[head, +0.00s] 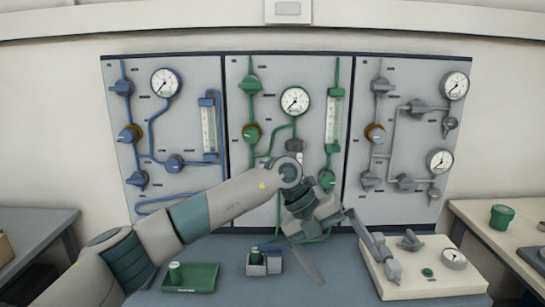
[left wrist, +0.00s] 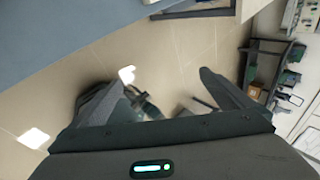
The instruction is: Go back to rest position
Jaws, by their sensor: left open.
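My left arm comes in from the left in the head view and reaches across in front of the middle gauge panel. My left gripper (head: 338,252) hangs at its end, above the table and beside the cream board. Its jaws are apart, with nothing seen between them. In the left wrist view the two fingers of the left gripper (left wrist: 148,85) are spread wide, with tiled floor behind them. My right gripper is not in view.
A blue panel (head: 190,110), a green-piped panel (head: 264,80) and a grey panel (head: 415,80) stand behind. A green tray (head: 205,284) and a small block holder (head: 256,268) are on the table. A cream board (head: 430,285) with fittings lies right of my gripper. Side tables flank both sides.

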